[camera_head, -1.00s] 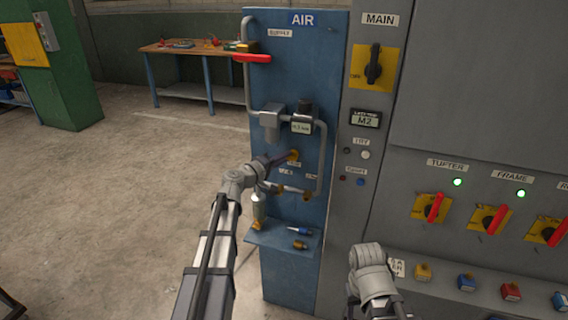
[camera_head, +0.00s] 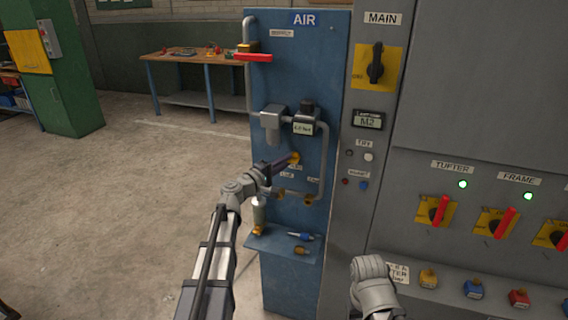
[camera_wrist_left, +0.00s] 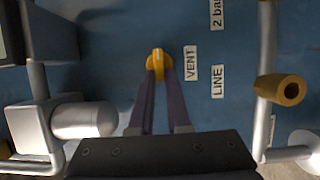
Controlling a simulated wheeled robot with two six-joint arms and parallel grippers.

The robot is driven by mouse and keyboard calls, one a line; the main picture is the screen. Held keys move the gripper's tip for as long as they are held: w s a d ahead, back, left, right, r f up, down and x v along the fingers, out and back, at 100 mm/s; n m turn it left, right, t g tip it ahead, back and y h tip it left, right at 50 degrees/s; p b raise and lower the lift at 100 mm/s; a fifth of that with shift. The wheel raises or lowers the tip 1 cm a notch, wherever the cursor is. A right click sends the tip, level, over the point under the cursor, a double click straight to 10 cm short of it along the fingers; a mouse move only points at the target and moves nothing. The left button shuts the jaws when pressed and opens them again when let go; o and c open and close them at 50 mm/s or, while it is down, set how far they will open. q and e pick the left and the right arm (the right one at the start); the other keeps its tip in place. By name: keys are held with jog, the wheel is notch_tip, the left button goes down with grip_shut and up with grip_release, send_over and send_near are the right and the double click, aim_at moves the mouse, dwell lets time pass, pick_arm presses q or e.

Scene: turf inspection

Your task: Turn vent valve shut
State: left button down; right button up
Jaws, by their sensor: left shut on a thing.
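The vent valve (camera_wrist_left: 159,62) is a small yellow piece on the blue AIR panel (camera_head: 288,90), beside a label reading VENT in the left wrist view. It also shows in the head view (camera_head: 295,158). My left gripper (camera_wrist_left: 159,78) has its two dark fingers shut on the vent valve. In the head view my left gripper (camera_head: 287,162) reaches the panel from the lower left. The fingers hide part of the valve. My right arm shows at the bottom of the head view, but its fingers cannot be made out.
Grey pipes and a brass fitting (camera_wrist_left: 281,90) sit close around the valve. A red handle (camera_head: 253,57) sticks out at the panel's upper left. A small shelf (camera_head: 284,245) with loose fittings is below. A grey cabinet (camera_head: 470,110) with switches stands at right.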

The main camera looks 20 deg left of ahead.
pick_arm(q)
jog(key=shift+w+r, duration=0.1)
jog(key=shift+w, duration=0.15)
jog(key=c, duration=0.9)
grip_release()
jog(key=shift+s+d, duration=0.1)
jog(key=shift+w+d, duration=0.1)
jog(key=shift+w, duration=0.1)
jog(key=v, duration=0.7)
jog(key=shift+s+f, duration=0.2)
jog(key=shift+s, duration=0.15)
